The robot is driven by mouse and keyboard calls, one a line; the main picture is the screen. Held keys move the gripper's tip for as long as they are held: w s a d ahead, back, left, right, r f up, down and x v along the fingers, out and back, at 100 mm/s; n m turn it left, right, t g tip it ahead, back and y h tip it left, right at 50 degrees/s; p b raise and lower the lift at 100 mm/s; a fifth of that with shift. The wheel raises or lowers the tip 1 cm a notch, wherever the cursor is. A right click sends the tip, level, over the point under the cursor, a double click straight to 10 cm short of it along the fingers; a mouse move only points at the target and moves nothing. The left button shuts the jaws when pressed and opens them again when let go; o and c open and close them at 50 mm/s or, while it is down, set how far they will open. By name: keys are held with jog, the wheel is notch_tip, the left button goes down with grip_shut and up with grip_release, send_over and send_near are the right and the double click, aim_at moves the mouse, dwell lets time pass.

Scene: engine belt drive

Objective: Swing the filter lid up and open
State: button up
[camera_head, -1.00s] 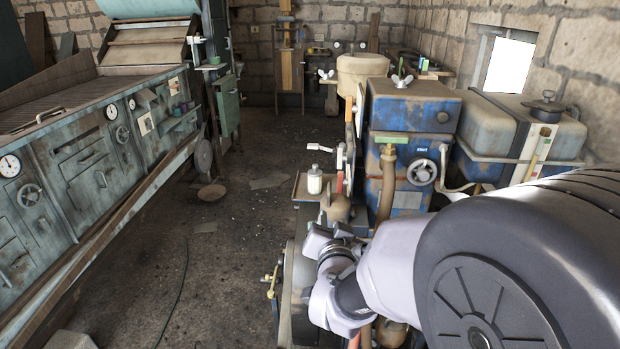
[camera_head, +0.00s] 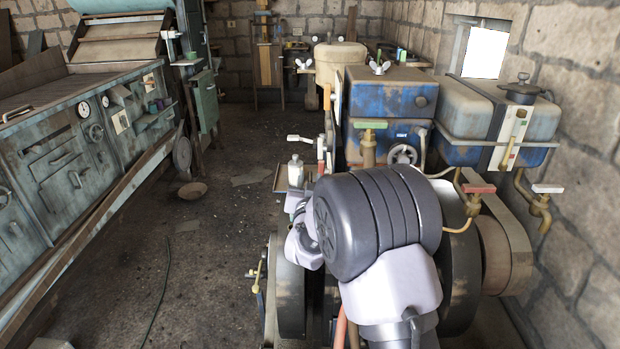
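A round tan canister with a flat top (camera_head: 340,62), which looks like the filter with its lid, stands at the back of the engine, left of the blue tank. Its top lies level and looks closed. My arm fills the lower middle, well in front of and below the canister. My gripper itself cannot be made out; the arm's wrist end points away and hides it.
The blue tank (camera_head: 392,102) stands beside the canister, and a second tank (camera_head: 458,108) is at the right by the wall. Open floor (camera_head: 215,260) lies between engine and green cabinet (camera_head: 70,170).

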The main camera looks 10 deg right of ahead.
jog(key=shift+w+d, duration=0.2)
jog(key=shift+w, duration=0.85)
grip_shut()
dwell(0.6)
